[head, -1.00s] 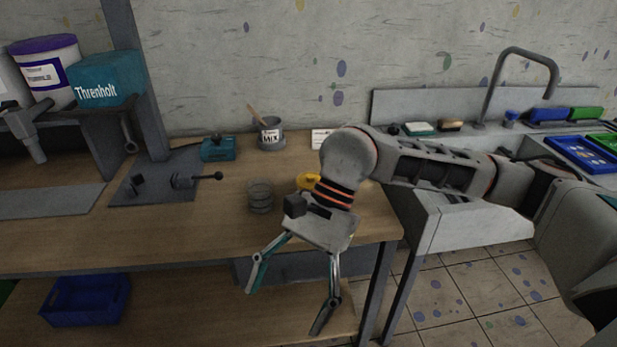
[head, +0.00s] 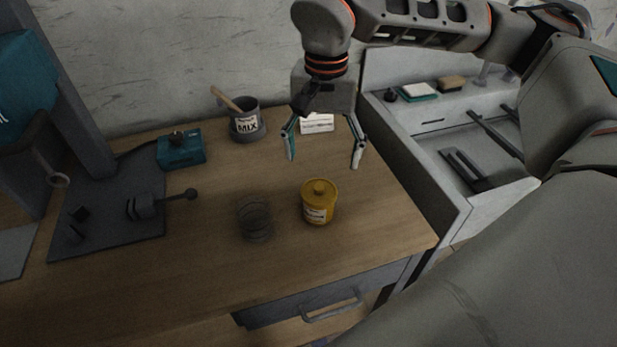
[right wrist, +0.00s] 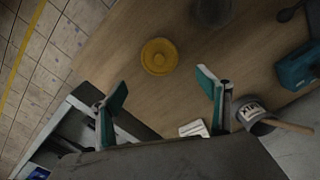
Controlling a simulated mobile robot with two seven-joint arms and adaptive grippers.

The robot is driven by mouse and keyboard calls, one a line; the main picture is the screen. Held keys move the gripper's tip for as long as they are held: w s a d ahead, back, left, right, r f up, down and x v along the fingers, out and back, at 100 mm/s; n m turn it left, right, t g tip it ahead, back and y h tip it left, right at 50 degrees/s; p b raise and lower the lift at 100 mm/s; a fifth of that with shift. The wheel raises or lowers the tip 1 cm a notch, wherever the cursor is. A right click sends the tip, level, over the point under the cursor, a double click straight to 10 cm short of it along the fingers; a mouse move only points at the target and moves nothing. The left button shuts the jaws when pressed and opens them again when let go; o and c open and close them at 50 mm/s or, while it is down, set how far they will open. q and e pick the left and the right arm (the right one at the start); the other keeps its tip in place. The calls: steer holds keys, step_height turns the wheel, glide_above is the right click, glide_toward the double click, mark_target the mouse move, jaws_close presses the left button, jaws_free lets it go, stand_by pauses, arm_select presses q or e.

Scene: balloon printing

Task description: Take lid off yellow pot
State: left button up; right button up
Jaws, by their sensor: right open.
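The yellow pot (head: 318,208) stands upright on the wooden bench, with its yellow knobbed lid (head: 320,187) on top. In the right wrist view the lid (right wrist: 159,56) shows from above, beyond the fingertips. My right gripper (head: 324,160) is open and empty, with its fingers pointing down. It is above the bench and behind the pot in the head view, apart from the lid. In the right wrist view its two fingers (right wrist: 160,88) are spread wide with nothing between them. My left gripper is in neither view.
A wire coil (head: 254,219) stands left of the pot. A grey MIX pot (head: 247,126) with a wooden stick and a white card (head: 317,124) are behind. A teal box (head: 181,149) and a dark plate with a rod (head: 110,215) are left. A sink unit (head: 455,160) is right.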

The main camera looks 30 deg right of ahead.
mark_target(320, 186)
steer(key=f, duration=0.7)
steer(key=shift+s+a+f, duration=0.2)
steer(key=shift+s+a, duration=0.05)
steer(key=shift+a, duration=0.05)
steer(key=shift+c, duration=0.2)
steer(key=c, duration=0.8)
